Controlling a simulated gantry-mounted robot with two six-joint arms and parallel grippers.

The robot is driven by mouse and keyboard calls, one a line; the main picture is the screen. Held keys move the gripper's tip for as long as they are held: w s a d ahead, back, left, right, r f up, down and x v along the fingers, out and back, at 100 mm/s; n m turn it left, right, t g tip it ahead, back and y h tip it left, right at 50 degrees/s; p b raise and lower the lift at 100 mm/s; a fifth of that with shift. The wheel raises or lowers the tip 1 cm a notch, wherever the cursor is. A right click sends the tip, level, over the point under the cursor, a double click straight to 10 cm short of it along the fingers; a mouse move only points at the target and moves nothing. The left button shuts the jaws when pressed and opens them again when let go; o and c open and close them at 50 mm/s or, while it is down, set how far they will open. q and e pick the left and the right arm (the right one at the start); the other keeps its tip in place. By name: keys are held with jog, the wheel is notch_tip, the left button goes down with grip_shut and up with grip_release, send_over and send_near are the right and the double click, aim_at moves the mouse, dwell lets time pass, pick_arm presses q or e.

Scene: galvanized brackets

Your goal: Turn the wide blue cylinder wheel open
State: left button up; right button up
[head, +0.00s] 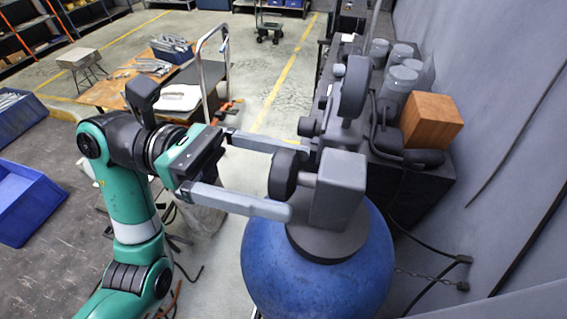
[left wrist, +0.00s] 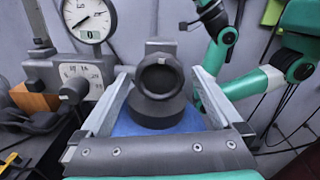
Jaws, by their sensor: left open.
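The wide blue cylinder (head: 318,268) stands upright, with a dark collar and a grey valve block (head: 340,190) on top. Its dark round wheel (head: 283,174) sticks out from the block toward my left gripper (head: 298,180). The gripper is open, one finger on each side of the wheel. In the left wrist view the wheel (left wrist: 160,78) sits centrally between the two spread fingers, with gaps on both sides. Part of my right arm (left wrist: 250,82) shows at the right there; whether its gripper is open or shut is unclear.
A dark bench (head: 420,185) behind the cylinder holds a wooden block (head: 431,122), grey canisters and a round gauge (left wrist: 88,20). A wall stands at the right. A trolley (head: 212,70) and blue bins (head: 25,205) lie to the left, with floor between.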

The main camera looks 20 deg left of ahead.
pick_arm(q)
jog(key=shift+d, duration=0.5)
jog(key=c, duration=1.4)
jog(key=shift+o, duration=0.2)
